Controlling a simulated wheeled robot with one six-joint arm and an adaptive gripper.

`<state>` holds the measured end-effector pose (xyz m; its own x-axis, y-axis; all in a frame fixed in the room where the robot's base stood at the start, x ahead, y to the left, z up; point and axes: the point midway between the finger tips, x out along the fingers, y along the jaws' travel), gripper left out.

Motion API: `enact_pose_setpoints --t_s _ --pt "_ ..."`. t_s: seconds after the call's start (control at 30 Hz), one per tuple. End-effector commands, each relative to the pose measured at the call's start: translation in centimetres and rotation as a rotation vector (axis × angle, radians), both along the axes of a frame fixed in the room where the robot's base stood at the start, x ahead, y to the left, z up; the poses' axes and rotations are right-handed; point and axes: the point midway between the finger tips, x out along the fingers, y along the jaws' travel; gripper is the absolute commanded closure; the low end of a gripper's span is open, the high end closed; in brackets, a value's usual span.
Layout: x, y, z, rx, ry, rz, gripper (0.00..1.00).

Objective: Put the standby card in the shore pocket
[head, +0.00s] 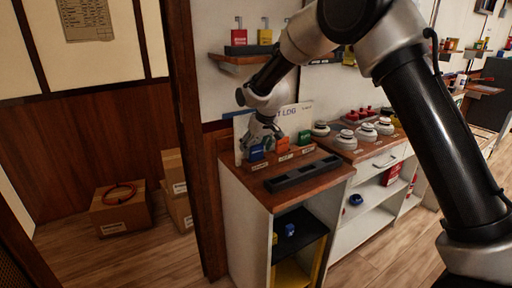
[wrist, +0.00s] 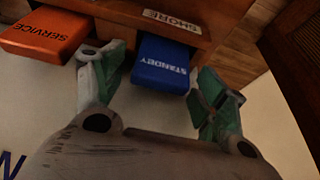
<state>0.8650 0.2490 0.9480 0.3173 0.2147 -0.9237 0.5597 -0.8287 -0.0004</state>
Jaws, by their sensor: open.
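The blue standby card (wrist: 160,62) stands in the wooden card rack (wrist: 205,45), behind the lip with the SHORE label (wrist: 172,20). Its lower edge is hidden by the rack. In the head view the blue card (head: 257,153) is at the rack's left end, under my gripper (head: 262,138). In the wrist view my gripper (wrist: 160,85) is open, with one finger on each side of the card. Gaps show between the card and both fingers. The orange service card (wrist: 45,33) stands in the pocket beside it, close to one finger.
A green card (head: 304,138) stands at the rack's right end. A white log board (head: 290,113) stands behind. A black slotted tray (head: 303,172) lies in front on the cabinet top. Round grey knobs (head: 346,138) are to the right. A door post (head: 190,130) is close on the left.

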Motion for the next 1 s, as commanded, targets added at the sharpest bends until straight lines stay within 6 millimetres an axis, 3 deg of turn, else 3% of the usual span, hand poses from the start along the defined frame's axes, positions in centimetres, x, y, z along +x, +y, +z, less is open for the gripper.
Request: enact_pose_setpoints --t_s 0.23,0.5,0.7,1.0 --pt "-0.4 -0.3 1.6 0.001 -0.002 0.000 0.28" --pt "-2.3 -1.5 7.3 0.003 -0.004 0.000 0.28" --pt "-3.4 -2.3 10.3 0.002 -0.001 0.000 0.28" --pt "-3.8 -2.6 11.4 0.001 0.001 0.000 0.28"
